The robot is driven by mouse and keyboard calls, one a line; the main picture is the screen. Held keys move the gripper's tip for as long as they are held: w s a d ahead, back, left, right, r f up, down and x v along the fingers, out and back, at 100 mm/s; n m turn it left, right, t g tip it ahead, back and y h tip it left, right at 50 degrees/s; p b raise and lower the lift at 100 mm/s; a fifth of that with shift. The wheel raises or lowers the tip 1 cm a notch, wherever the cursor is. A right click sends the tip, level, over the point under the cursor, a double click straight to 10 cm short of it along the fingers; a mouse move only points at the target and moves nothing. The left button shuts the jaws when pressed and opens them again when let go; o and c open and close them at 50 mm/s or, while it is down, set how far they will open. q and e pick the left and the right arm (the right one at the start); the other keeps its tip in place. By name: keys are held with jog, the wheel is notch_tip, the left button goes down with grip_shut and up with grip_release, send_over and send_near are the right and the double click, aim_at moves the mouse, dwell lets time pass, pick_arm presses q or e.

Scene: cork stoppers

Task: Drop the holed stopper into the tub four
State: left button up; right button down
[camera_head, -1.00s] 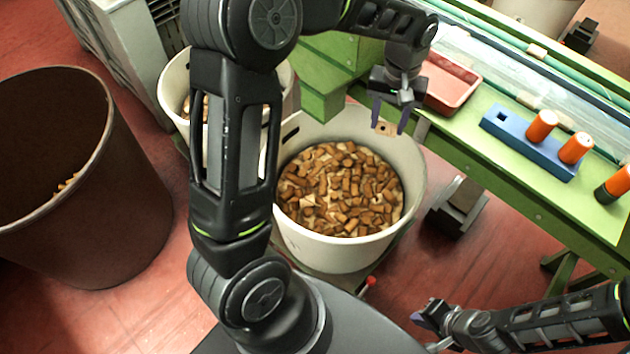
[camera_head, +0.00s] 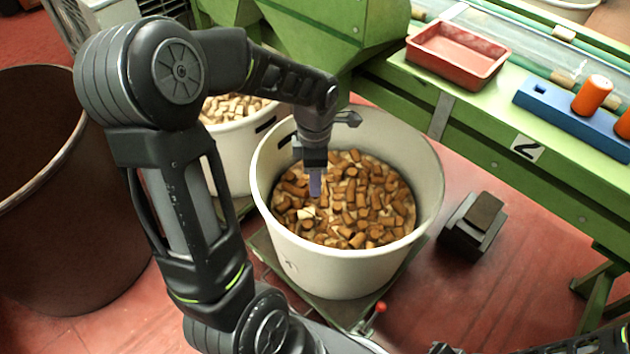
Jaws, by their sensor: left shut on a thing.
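My left gripper (camera_head: 315,184) is above the cork-filled white tub (camera_head: 430,165), with its fingers pointing down inside the rim's outline. It is shut on a small stopper, which its fingers hide in this view; a tan piece with a dark hole showed between them a second ago.
A large brown bin (camera_head: 60,240) stands at the left. A green bench (camera_head: 470,125) with a "2" plate carries a red tray (camera_head: 458,55) and a blue block (camera_head: 570,118) with orange pegs. A dark pedal-like box (camera_head: 474,225) sits on the red floor.

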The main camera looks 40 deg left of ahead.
pick_arm(q)
notch_tip(320, 180, down, 6)
jog(key=b, duration=0.4)
jog(key=shift+b, duration=0.3)
jog(key=o, duration=1.4)
jog(key=shift+r+p, duration=1.1)
jog(key=shift+r, duration=2.85)
